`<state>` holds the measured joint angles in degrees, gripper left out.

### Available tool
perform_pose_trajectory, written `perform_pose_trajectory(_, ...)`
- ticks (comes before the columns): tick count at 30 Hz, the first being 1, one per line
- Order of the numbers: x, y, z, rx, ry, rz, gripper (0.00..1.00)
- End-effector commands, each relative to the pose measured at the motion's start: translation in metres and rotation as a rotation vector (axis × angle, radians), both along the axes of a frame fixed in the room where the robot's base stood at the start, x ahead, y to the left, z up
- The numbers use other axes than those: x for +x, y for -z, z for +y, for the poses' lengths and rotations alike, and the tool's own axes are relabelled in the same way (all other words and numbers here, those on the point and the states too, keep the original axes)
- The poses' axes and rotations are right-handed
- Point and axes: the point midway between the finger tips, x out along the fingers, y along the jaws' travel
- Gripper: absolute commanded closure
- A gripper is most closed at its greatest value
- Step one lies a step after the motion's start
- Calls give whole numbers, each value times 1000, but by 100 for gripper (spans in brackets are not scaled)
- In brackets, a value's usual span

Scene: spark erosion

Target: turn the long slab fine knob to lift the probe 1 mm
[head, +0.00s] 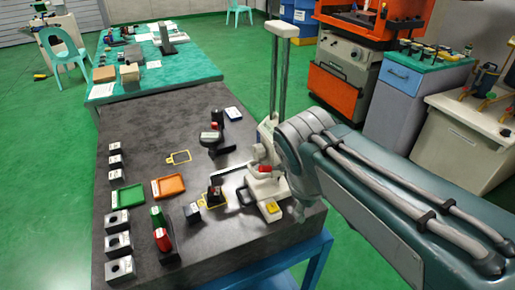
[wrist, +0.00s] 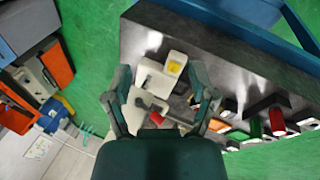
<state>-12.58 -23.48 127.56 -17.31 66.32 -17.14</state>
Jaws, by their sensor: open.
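A white stand (head: 268,188) with a tall grey column and a yellow pad on its base stands at the slab's right edge. A small red knob (head: 264,169) shows on it, beside a dark arm reaching left; I cannot tell for sure that this is the fine knob. In the wrist view the white stand (wrist: 150,76) lies between and beyond my fingers, with the red knob (wrist: 157,118) low between them. My gripper (wrist: 160,100) is open and empty, its fingers apart on either side of the stand. The probe tip is too small to make out.
The dark slab (head: 140,165) carries a black stand (head: 215,140), a green tray (head: 128,198), an orange tray (head: 168,186), green and red handled pieces and several dark blocks. A second, green-topped table (head: 190,70) stands behind. Green floor lies open at the left.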

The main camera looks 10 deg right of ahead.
Motion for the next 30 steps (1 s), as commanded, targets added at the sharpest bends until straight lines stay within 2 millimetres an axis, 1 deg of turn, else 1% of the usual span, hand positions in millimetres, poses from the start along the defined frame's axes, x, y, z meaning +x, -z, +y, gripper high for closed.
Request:
perform_pose_trajectory(1, 13, -2, 6, -65, -79, 50, 26)
perform_pose_trajectory(4, 35, -7, 16, -206, -230, 143, 26)
perform_pose_trajectory(7, 58, -12, 30, -349, -373, 235, 26)
perform_pose_trajectory(11, 88, -17, 55, -536, -542, 352, 26)
perform_pose_trajectory(14, 110, -20, 80, -683, -657, 440, 26)
perform_pose_trajectory(18, 134, -21, 123, -887, -791, 558, 26)
perform_pose_trajectory(21, 145, -21, 150, -1007, -853, 624, 26)
perform_pose_trajectory(24, 151, -21, 168, -1083, -887, 666, 26)
perform_pose_trajectory(27, 153, -22, 174, -1114, -899, 684, 26)
perform_pose_trajectory(30, 155, -20, 169, -1118, -898, 687, 26)
